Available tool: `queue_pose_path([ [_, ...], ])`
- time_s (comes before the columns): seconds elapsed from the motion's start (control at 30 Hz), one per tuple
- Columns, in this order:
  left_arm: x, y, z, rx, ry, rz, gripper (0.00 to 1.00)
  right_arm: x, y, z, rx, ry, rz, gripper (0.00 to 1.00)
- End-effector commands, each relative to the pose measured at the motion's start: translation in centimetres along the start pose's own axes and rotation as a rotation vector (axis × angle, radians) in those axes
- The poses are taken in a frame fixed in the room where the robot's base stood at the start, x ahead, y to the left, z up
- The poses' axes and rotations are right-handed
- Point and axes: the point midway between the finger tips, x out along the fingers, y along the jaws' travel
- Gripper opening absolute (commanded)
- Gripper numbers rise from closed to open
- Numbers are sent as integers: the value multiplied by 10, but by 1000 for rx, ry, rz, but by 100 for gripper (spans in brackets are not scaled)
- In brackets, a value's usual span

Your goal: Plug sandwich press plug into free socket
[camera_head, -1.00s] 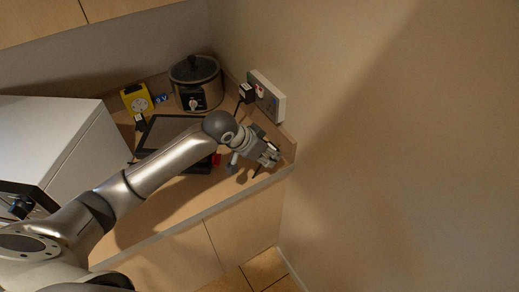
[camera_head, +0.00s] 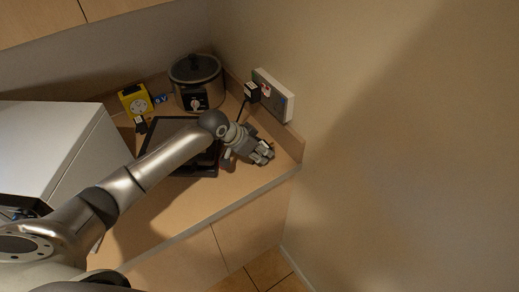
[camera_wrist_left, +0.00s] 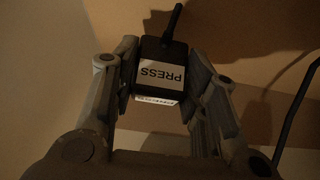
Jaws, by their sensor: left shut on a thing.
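My left gripper (camera_head: 262,154) hangs over the right end of the counter, below and in front of the wall socket panel (camera_head: 283,102). In the left wrist view the gripper is shut on a black plug (camera_wrist_left: 151,51) with a white PRESS label, its cord running up from it. The pale panel on the right wall has a black plug (camera_head: 251,92) at its left part; its right part looks bare, but the holes are too small to make out. The dark sandwich press (camera_head: 204,165) lies flat on the counter, partly hidden by my left arm. My right gripper is not in view.
A slow cooker (camera_head: 196,83) stands in the back corner. A yellow socket box (camera_head: 135,99) is to its left, with a black plug (camera_head: 141,125) near it. A white appliance (camera_head: 60,145) fills the left. The front right counter (camera_head: 235,186) is clear.

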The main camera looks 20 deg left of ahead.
Motion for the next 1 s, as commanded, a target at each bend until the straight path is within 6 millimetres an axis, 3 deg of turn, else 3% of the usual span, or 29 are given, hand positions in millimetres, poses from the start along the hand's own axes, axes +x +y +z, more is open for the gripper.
queue_pose_path([
  [0.17,9,0,6,0,1,-1,12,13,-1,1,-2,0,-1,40],
  [1.0,15,0,11,0,2,0,12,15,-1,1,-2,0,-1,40],
])
